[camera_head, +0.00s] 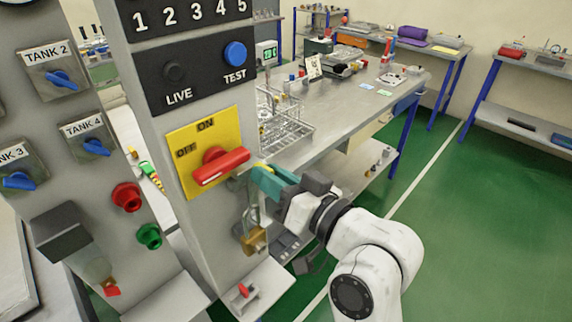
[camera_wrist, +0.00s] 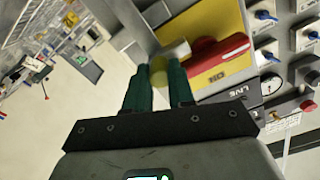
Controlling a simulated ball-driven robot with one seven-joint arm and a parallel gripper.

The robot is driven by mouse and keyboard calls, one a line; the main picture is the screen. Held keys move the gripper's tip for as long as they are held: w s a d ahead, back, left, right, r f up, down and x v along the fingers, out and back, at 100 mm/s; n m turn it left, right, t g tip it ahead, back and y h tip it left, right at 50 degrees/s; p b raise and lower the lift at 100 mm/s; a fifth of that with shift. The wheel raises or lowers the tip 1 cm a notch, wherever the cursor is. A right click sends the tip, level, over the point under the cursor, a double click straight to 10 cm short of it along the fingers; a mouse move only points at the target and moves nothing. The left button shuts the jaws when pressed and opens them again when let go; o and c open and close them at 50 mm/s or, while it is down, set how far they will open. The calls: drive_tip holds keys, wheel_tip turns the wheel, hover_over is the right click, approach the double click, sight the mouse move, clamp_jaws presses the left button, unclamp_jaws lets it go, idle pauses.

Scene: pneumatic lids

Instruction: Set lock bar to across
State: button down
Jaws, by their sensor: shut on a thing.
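The red rotary handle (camera_head: 221,167) sits on a yellow ON/OFF plate (camera_head: 184,149), tilted, with its right end higher. Beside its right end is a small pale piece (camera_head: 242,169) that looks like the end of the lock bar. In the wrist view, this pale piece (camera_wrist: 172,52) stands between my teal fingertips, beside the red handle (camera_wrist: 218,58). My gripper (camera_head: 257,173) is shut on it, at the panel's right edge; it also shows in the wrist view (camera_wrist: 158,73). Most of the lock bar is hidden by the fingers. A brass padlock (camera_head: 254,241) hangs below.
TANK knobs (camera_head: 62,80) and red and green fittings (camera_head: 126,197) are left of the switch. A black LIVE/TEST panel (camera_head: 200,70) is above it. A bench (camera_head: 350,105) with a wire rack (camera_head: 283,125) stands behind. Green floor at right is open.

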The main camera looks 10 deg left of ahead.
drive_tip(key=shift+s+a, duration=0.55)
drive_tip(key=shift+s, duration=0.15)
drive_tip(key=c, duration=1)
unclamp_jaws()
drive_tip(key=shift+o, duration=0.2)
drive_tip(key=b+v, duration=0.2)
drive_tip(key=v, duration=0.9)
drive_tip(key=shift+b, duration=0.3)
drive_tip(key=shift+a, duration=0.1)
